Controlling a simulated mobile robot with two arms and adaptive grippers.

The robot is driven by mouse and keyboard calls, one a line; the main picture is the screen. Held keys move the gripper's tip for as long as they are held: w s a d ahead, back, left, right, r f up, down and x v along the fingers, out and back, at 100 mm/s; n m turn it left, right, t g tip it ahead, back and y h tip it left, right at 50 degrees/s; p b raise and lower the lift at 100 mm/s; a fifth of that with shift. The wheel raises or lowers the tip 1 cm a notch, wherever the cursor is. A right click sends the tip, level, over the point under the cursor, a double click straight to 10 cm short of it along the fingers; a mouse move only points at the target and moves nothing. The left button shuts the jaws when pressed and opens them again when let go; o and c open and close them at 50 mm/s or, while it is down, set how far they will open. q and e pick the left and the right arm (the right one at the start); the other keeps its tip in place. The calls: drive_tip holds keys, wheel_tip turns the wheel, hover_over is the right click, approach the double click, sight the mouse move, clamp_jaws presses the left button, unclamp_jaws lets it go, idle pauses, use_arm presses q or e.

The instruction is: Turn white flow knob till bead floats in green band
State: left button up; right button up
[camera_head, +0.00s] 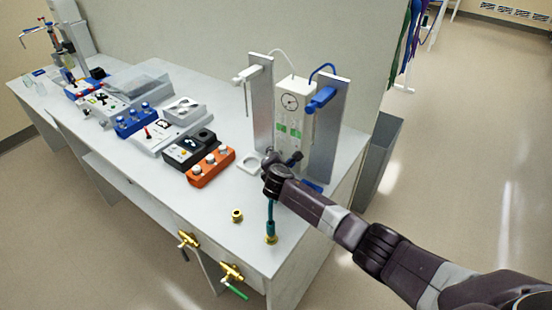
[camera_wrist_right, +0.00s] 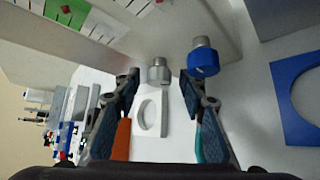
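A white flow meter panel (camera_head: 291,115) with a round dial and green bands stands between two grey upright plates at the table's right end. Part of its face with a green patch (camera_wrist_right: 68,12) shows in the right wrist view. A whitish-grey knob (camera_wrist_right: 158,73) sticks out low on the panel, with a blue knob (camera_wrist_right: 203,58) to its right. My right gripper (camera_wrist_right: 168,92) is open, its fingers pointing at the panel; the white knob appears between the fingertips, and contact cannot be told. In the head view the right gripper (camera_head: 281,164) hides the knobs.
An orange box with white knobs (camera_head: 211,167) and several other instruments line the table to the left. Brass fittings (camera_head: 237,215) sit at the front edge. A white ring-shaped holder (camera_head: 250,163) lies beside the gripper. A grey bin (camera_head: 380,160) stands right of the table.

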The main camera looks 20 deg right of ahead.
drive_tip(key=shift+r, duration=0.1)
drive_tip(key=v, duration=1.2)
idle(0.5)
